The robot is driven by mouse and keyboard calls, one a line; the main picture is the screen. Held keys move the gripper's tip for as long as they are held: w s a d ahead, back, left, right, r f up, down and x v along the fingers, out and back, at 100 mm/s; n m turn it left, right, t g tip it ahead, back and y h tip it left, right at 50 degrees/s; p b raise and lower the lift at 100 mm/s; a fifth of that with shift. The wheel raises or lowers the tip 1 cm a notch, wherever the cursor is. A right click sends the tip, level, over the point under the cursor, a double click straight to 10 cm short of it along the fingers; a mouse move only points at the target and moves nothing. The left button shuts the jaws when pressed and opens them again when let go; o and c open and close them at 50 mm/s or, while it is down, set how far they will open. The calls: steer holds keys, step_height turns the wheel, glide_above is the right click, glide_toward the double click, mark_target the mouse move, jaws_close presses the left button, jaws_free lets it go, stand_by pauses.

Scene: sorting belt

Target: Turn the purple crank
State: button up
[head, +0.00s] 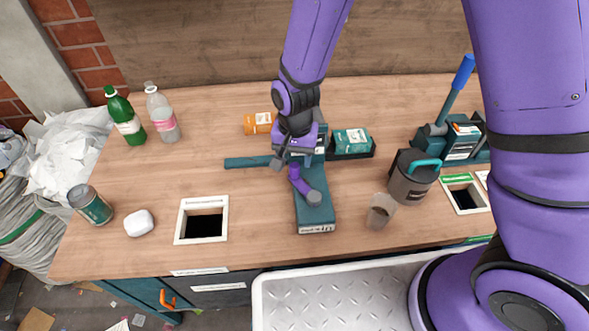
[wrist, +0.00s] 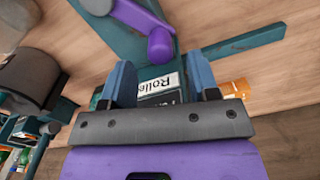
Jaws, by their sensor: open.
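The purple crank (head: 301,183) sits on a teal machine base (head: 314,222) in the middle of the table. Its arm runs from a grey hub up to an upright purple knob. In the wrist view the crank's purple knob (wrist: 160,46) is just beyond my fingertips, a little above the middle. My gripper (head: 294,163) is over the machine's far end, just behind the knob. In the wrist view my gripper (wrist: 161,78) has its two blue fingers apart, with nothing between them but a white "Roller" label on the machine behind. The fingers appear apart from the knob.
A teal bar (head: 247,162) sticks out left of the machine. A small teal box (head: 350,141) and an orange box (head: 257,123) lie nearby. A clear cup (head: 381,210) and a dark canister (head: 411,178) stand right. A square opening (head: 202,220) lies left; the table between is clear.

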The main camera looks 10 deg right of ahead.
mark_target(294, 166)
steer(key=shift+f, duration=2.65)
jaws_close()
